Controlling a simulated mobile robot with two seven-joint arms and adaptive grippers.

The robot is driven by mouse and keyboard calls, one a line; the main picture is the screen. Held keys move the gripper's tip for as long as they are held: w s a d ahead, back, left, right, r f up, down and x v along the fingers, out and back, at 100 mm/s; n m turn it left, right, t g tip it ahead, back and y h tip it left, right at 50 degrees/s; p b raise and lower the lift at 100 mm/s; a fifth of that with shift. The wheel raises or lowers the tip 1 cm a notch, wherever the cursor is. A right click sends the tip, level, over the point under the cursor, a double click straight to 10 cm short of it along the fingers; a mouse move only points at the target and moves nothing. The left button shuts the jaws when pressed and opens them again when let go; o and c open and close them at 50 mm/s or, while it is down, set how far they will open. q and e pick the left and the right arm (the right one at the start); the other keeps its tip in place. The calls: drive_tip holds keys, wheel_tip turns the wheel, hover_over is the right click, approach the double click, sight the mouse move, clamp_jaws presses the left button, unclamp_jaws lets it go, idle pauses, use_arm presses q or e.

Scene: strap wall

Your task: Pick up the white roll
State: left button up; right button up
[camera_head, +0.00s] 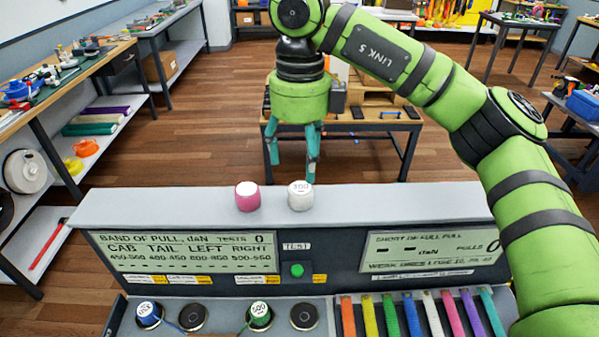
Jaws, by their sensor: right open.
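The white roll (300,196) stands upright on the grey top ledge of the console, with a number on its top face. A pink roll (248,196) stands on the same ledge just to its left, with a small gap between them. My right gripper (293,178) hangs with its teal fingers pointing down, behind and above the rolls in the picture. Its fingers are apart with nothing seen between them. It does not appear to touch either roll. My left gripper is not in this view.
The console (130,208) spans the front, its ledge otherwise clear. Below are two displays, a green button (297,270), a blue roll (148,314), a green roll (259,316) and several coloured straps (412,314). A wooden table (385,124) stands behind. Shelves line the left.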

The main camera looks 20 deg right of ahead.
sight(300, 187)
drive_tip(key=shift+s+f, duration=0.1)
drive_tip(key=shift+f, duration=0.25)
drive_tip(key=f+p, duration=0.1)
drive_tip(key=s+f+p, duration=0.1)
drive_tip(key=p, duration=0.1)
drive_tip(key=shift+a+f, duration=0.1)
drive_tip(key=shift+f, duration=0.15)
wheel_tip(300, 187, down, 3)
drive_tip(key=shift+w+r+p, duration=0.15)
drive_tip(key=shift+r+p, duration=0.05)
drive_tip(key=shift+p, duration=0.2)
drive_tip(key=shift+w+f, duration=0.15)
drive_tip(key=shift+f, duration=0.3)
drive_tip(key=shift+c, duration=1.2)
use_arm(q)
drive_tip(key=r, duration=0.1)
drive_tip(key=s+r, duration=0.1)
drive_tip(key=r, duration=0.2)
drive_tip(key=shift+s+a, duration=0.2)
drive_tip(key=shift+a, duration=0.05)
use_arm(e)
drive_tip(key=c, duration=1)
